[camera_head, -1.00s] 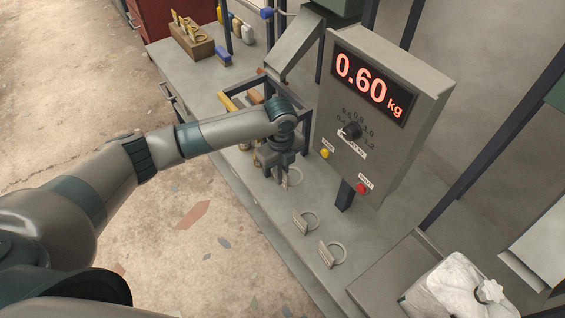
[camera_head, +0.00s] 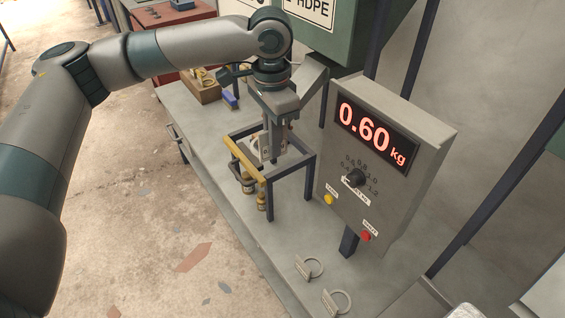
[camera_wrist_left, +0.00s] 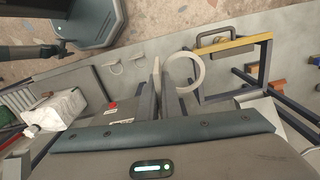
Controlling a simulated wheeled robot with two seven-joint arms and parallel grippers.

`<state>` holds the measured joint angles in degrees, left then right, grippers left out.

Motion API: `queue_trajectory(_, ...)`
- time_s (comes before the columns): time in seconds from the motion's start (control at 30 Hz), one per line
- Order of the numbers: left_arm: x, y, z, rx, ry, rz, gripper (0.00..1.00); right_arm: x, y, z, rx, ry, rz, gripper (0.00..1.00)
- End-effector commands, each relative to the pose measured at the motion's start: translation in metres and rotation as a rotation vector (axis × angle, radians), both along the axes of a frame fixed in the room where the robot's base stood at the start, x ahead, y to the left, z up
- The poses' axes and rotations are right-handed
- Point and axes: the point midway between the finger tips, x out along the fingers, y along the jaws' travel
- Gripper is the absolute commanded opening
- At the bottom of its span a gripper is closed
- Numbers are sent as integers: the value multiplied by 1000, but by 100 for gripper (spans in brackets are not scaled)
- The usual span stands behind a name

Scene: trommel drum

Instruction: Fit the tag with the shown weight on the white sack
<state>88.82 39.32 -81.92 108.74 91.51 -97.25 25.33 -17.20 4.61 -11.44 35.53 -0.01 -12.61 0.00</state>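My left gripper (camera_head: 275,145) is raised over the bench, beside the yellow-topped frame. It is shut on a pale tag (camera_head: 262,150). In the left wrist view, the tag's ring (camera_wrist_left: 201,70) sticks out beside the fingertips (camera_wrist_left: 160,82). Two more ringed tags, a nearer one (camera_head: 335,304) and a farther one (camera_head: 307,269), lie on the bench. Their markings are too small to read. The weight display (camera_head: 375,134) reads 0.60 kg in red. The white sack (camera_wrist_left: 58,110) shows at left in the left wrist view; only its top edge (camera_head: 440,311) shows in the head view.
The dark frame with a yellow bar (camera_head: 246,158) stands on the bench, with brass-coloured pieces (camera_head: 261,197) below. The grey control box (camera_head: 405,190) with knob and buttons rises to its right. A wooden block (camera_head: 203,91) stands at the back.

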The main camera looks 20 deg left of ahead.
Motion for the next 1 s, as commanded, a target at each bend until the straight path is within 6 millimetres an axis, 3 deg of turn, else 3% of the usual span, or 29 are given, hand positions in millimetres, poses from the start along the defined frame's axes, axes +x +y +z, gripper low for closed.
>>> queue_trajectory(0.1, -14, 8, 31, 0, -6, 174, 0, 0, -1, 0, -1, 0, 0, 72)
queue_trajectory(0.3, -33, 16, 60, 0, -3, 388, 0, 0, -1, 0, -1, 0, 0, 72)
queue_trajectory(0.73, -41, 19, 70, 0, 1, 472, 0, 0, 0, 0, 0, 0, 0, 72)
queue_trajectory(0.77, -41, 19, 70, 0, 1, 472, 0, 0, 0, 0, 0, 0, 0, 70)
queue_trajectory(0.93, -41, 19, 70, 0, 0, 472, 0, 1, 0, 0, 0, -1, 0, 31)
queue_trajectory(1.0, -41, 19, 70, 0, 0, 471, 0, 2, 0, 0, -1, -2, 0, 31)
